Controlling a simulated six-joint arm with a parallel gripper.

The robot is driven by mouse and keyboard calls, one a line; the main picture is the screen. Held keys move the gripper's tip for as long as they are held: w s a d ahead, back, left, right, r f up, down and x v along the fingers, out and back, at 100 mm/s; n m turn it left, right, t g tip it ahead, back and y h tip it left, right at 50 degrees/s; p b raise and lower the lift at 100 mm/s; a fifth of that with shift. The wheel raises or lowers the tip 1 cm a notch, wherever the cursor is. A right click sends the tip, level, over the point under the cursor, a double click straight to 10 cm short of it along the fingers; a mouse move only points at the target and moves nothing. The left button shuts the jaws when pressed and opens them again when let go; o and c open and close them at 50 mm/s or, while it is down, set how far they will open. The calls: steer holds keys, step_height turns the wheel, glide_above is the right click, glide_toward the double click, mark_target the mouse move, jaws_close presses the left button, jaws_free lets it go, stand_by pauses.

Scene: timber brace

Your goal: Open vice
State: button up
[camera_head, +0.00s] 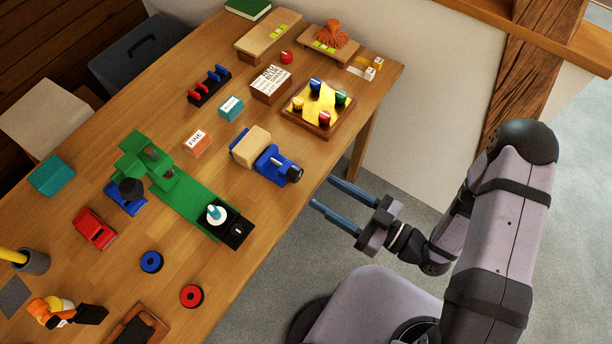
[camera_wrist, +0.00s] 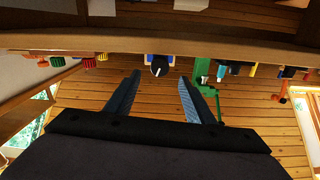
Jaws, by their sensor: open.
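A blue vice (camera_head: 273,164) stands near the table's right edge in the head view, with a pale wooden block (camera_head: 252,145) at its far side. Its dark round end (camera_head: 294,174) faces my gripper. My gripper (camera_head: 322,192) is open and empty, just off the table edge, its two blue-grey fingers pointing towards the table. It is apart from the vice. In the wrist view the vice (camera_wrist: 159,62) shows small, beyond and between the fingertips. I cannot tell how far its jaws are parted.
A green machine (camera_head: 184,192) with a black end stands to the left of the vice. The table edge (camera_head: 294,211) lies between my gripper and these things. Floor space around my gripper is clear.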

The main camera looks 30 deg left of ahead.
mark_target(299, 177)
steer(key=shift+a+p, duration=0.75)
steer(key=shift+a, duration=2.8)
steer(key=c, duration=1.1)
steer(key=shift+o, duration=0.2)
steer(key=shift+n+b, duration=0.3)
steer(key=shift+n, duration=0.5)
